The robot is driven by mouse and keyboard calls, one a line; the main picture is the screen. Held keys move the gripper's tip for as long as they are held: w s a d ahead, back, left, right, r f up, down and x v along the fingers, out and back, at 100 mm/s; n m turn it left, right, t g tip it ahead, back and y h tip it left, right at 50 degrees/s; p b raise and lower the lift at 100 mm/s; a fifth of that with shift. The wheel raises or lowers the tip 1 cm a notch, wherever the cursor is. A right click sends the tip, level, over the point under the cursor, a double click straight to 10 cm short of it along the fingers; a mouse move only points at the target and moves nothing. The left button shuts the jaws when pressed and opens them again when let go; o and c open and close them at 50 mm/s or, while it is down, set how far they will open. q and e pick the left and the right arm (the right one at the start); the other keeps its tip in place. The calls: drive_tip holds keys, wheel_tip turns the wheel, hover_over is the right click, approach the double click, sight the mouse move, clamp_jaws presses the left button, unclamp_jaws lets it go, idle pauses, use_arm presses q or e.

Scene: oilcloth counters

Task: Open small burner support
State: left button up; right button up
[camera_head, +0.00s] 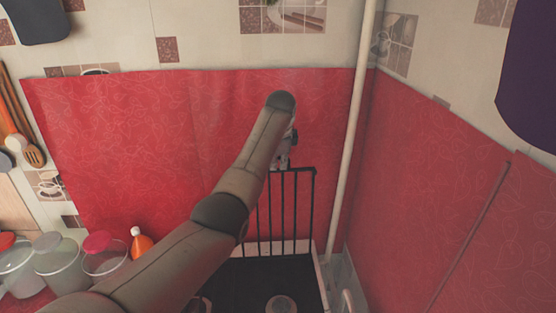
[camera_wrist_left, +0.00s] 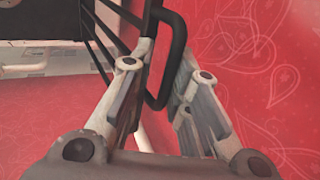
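The small burner support (camera_head: 296,215) is a black wire grate. In the head view it stands upright at the back of the dark stove, in front of the red wall covering. My left gripper (camera_head: 284,150) is at its upper edge, partly hidden behind my own arm. In the left wrist view, the rounded corner of the support's black rod (camera_wrist_left: 157,100) lies between the fingers of my left gripper (camera_wrist_left: 168,55). The fingers stand apart with gaps beside the rod. Contact with the rod is hard to judge. My right gripper is not in view.
The dark stove top (camera_head: 262,275) lies below the support. A white vertical pipe (camera_head: 347,150) runs just right of it, near the wall corner. Jars (camera_head: 62,262) and an orange bottle (camera_head: 141,243) stand at left.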

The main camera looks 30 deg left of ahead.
use_arm(q)
drive_tip(key=shift+r, duration=0.1)
drive_tip(key=v, duration=1.1)
drive_tip(key=shift+s+r, duration=0.2)
drive_tip(key=shift+r, duration=0.15)
drive_tip(key=shift+d, duration=0.1)
